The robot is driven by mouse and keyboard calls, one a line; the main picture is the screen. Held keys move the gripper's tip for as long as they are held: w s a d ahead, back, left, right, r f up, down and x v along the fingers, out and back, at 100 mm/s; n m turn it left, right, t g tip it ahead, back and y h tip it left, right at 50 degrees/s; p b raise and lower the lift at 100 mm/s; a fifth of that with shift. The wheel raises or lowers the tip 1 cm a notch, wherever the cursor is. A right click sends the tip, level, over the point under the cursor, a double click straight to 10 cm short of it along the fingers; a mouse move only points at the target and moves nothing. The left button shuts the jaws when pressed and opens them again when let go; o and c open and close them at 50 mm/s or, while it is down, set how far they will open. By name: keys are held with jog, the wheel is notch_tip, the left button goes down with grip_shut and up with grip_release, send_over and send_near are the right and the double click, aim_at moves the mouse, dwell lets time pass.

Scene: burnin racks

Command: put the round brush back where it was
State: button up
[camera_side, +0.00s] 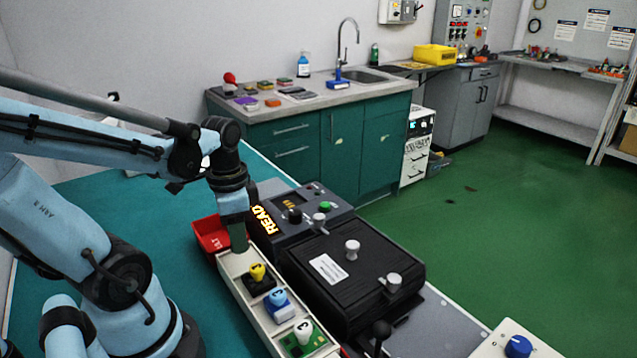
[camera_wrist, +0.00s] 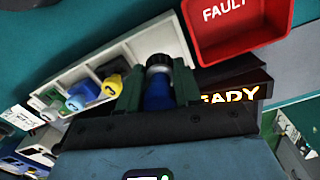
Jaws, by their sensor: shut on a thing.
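In the side view my gripper (camera_side: 238,247) points down at the far end of the long white tray (camera_side: 236,290), and the held piece is hidden there. I cannot tell whether the piece touches the tray floor. The tray also shows in the wrist view (camera_wrist: 98,50).
A yellow-knobbed piece (camera_side: 257,274), a blue-knobbed piece (camera_side: 279,303) and a white-knobbed piece (camera_side: 302,335) stand in the tray. A red bin (camera_side: 208,237) sits by the tray's far end. A dark fixture (camera_side: 355,270) and a lit READY panel (camera_side: 264,221) stand close on the right.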

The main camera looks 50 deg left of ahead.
jog(key=shift+f, duration=1.6)
jog(key=shift+f, duration=0.1)
jog(key=o, duration=1)
jog(key=shift+o, duration=0.2)
jog(key=shift+r, duration=5.95)
jog(key=w+d+f+n+t, duration=0.1)
jog(key=w+d+t, duration=0.1)
jog(key=w+d, duration=0.1)
jog(key=w+d+n+t, duration=0.1)
jog(key=w+d+t, duration=0.1)
jog(key=w+d, duration=0.1)
jog(key=w+d+f+n+t, duration=0.1)
jog(key=w+d+t, duration=0.2)
jog(key=shift+d+f, duration=0.35)
jog(key=shift+d, duration=0.05)
